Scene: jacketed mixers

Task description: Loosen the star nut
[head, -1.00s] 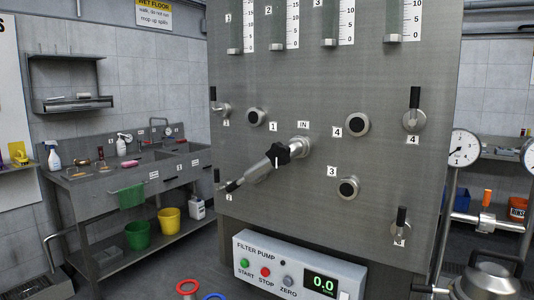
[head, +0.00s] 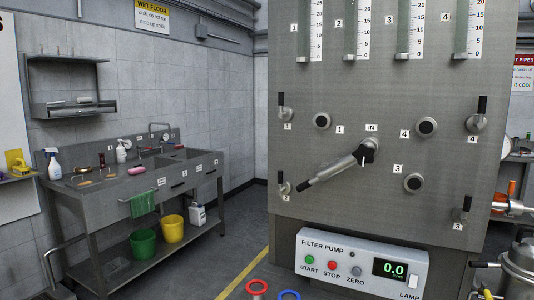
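A metal pipe (head: 336,172) slants from this joint down to the left. Its dark, narrow end lies near the lever marked 2 (head: 284,188); whether it touches anything there I cannot tell. Neither of my grippers is in view, and nothing covers the star nut. How tight the nut is cannot be seen.
Round ports 1 (head: 321,121), 4 (head: 427,127) and 3 (head: 413,184) surround the joint. A filter pump box (head: 345,283) juts out below. A steel vessel (head: 520,270) stands lower right. A sink bench (head: 140,175) is at left, with open floor between.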

